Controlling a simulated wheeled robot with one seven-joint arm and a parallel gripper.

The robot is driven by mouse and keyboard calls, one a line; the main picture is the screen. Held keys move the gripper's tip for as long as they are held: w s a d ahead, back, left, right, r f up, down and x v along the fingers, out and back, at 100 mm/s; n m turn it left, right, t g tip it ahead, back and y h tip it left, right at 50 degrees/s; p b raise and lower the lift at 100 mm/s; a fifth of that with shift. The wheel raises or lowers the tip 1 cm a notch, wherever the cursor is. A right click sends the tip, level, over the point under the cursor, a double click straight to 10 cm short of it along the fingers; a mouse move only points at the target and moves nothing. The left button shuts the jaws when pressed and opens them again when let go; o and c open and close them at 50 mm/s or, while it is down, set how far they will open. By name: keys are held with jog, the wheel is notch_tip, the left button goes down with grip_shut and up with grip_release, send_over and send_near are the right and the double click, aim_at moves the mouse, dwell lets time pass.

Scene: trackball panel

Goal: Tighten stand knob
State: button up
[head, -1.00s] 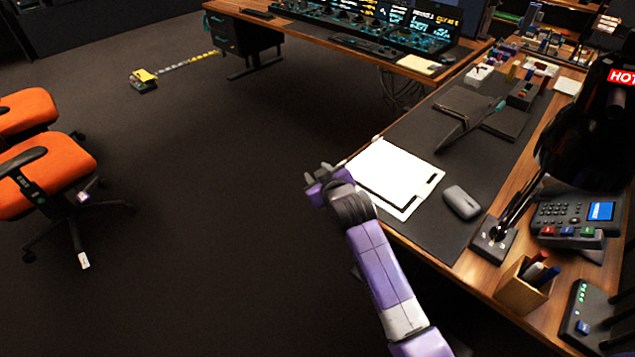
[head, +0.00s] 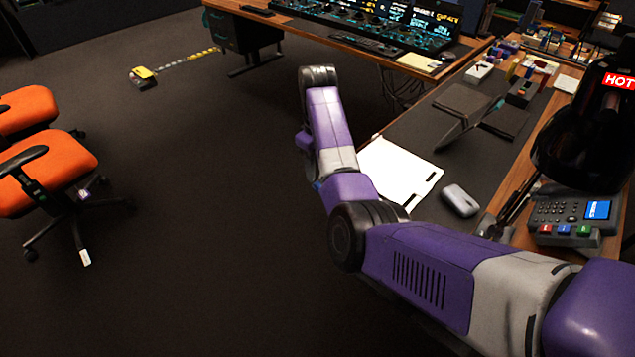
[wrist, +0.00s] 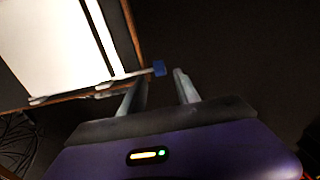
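A small blue knob (wrist: 159,68) sits at the end of a thin pale rod (wrist: 125,76) in the wrist view, by the edge of a white panel (wrist: 50,45). My gripper (wrist: 161,78) is open, with one finger on each side of the knob's line. The knob is near the fingertips, closer to the left one. I cannot tell whether it lies between them or beyond them. In the head view a white panel (head: 400,172) lies at the desk's near edge, partly behind my arm. The knob and my fingers are hidden there.
The desk mat (head: 480,165) carries a pale mouse (head: 460,200) and a dark folded stand-like object (head: 466,120). A phone (head: 575,212) and a black lamp (head: 585,135) stand at the right. Orange chairs (head: 50,165) are at the left.

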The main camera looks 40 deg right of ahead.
aim_at(317, 187)
jog(key=shift+f, duration=3.05)
grip_shut()
